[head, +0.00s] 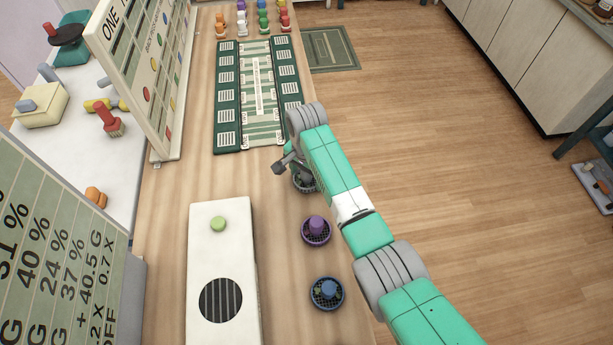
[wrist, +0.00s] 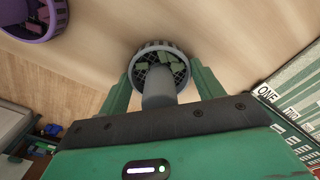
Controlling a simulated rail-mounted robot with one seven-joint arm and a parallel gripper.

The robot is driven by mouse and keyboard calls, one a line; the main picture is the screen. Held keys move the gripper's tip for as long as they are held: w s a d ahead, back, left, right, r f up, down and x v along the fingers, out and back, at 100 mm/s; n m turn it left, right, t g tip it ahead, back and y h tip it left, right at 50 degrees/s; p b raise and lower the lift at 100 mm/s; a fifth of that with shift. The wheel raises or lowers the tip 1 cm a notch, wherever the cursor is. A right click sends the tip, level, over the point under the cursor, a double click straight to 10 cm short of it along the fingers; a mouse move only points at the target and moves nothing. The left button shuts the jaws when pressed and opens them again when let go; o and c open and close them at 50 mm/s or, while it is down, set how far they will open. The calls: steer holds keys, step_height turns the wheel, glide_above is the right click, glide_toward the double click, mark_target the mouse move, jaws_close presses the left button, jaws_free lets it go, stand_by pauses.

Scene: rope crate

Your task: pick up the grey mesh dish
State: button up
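The grey mesh dish (wrist: 180,52) is straight ahead in the wrist view, with a dark mesh floor, dull green pieces in it and a grey upright knob (wrist: 158,88) at its middle. In the head view the dish (head: 305,184) stands on the wooden table, partly hidden under my arm. My gripper (wrist: 161,82) is over it, its two green fingers spread wide on either side of the knob. The fingers appear apart from the knob; whether the tips touch the rim I cannot tell. In the head view my gripper (head: 294,168) is mostly hidden by the wrist.
A purple mesh dish (head: 316,236) and a blue mesh dish (head: 327,299) stand in a row nearer the front. A white box (head: 222,262) with a green button and round grille lies to their left. A green patterned board (head: 228,100) lies beyond. The table's right edge is close.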

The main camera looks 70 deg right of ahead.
steer(key=shift+c, duration=0.5)
steer(key=shift+r, duration=0.6)
steer(key=r, duration=0.1)
steer(key=s+r+p, duration=0.1)
steer(key=shift+r, duration=0.3)
steer(key=s+a+r+p, duration=0.1)
steer(key=s+a+p, duration=0.1)
steer(key=s, duration=1.3)
steer(key=shift+a, duration=0.15)
steer(key=shift+w+r, duration=0.1)
steer(key=shift+r, duration=0.05)
